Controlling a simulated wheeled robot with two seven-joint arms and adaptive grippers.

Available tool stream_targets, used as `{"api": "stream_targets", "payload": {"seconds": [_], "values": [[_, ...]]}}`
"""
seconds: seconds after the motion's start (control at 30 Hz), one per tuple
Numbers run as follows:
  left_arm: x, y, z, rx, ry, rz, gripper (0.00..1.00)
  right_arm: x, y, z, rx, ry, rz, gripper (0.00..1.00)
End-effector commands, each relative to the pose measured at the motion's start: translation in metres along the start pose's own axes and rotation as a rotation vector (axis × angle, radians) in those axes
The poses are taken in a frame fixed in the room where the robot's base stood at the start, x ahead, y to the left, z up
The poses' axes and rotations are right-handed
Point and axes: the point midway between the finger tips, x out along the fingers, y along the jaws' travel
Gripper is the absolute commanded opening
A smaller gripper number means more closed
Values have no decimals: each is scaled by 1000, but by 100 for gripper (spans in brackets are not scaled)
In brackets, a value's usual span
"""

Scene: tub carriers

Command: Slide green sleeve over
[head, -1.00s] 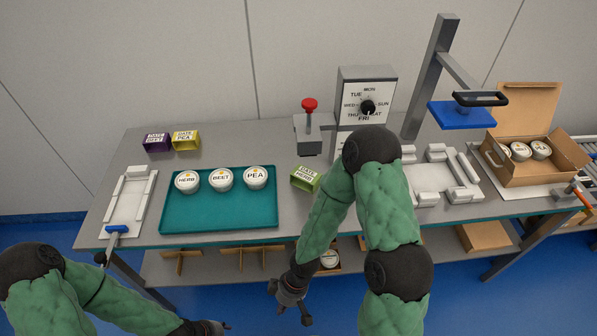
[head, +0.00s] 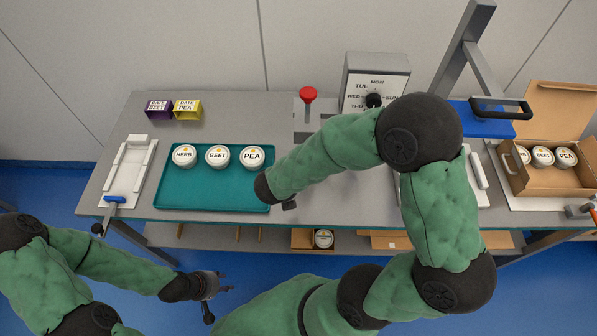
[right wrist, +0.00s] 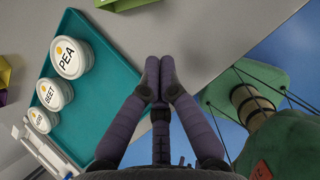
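The green sleeve (right wrist: 122,4) shows only as a sliver at the top edge of the right wrist view; in the head view my right arm hides it. Three white tubs, HERB (head: 184,156), BEET (head: 217,156) and PEA (head: 252,157), stand in a row on the teal tray (head: 215,198). My right gripper (right wrist: 159,66) has its fingers together with nothing between them, near the tray's right side; it is mostly hidden in the head view. My left gripper (head: 222,293) is open and empty, in front of the table and below its top.
A purple sleeve (head: 158,109) and a yellow sleeve (head: 187,109) stand at the back left. A white fixture (head: 129,170) lies left of the tray. A red-knobbed device (head: 308,95) and day dial (head: 376,82) stand behind my right arm. An open carton (head: 545,178) with tubs is at right.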

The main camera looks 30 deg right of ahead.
Motion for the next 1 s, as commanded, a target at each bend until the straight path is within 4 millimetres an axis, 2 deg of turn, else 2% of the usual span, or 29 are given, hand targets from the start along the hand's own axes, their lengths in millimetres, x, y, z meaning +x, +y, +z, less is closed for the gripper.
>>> {"api": "stream_targets", "payload": {"seconds": [0.17,0.6,0.8,1.0], "values": [[7,-3,0,0,0,0,40,22,-1,-2,1,2,-4,0],[28,-10,-1,0,0,0,40,103,-2,-3,4,5,-5,0],[24,-9,-1,0,0,0,40,113,-1,23,4,3,-3,0],[24,-9,-1,0,0,0,40,118,-1,32,2,3,-1,0]]}}
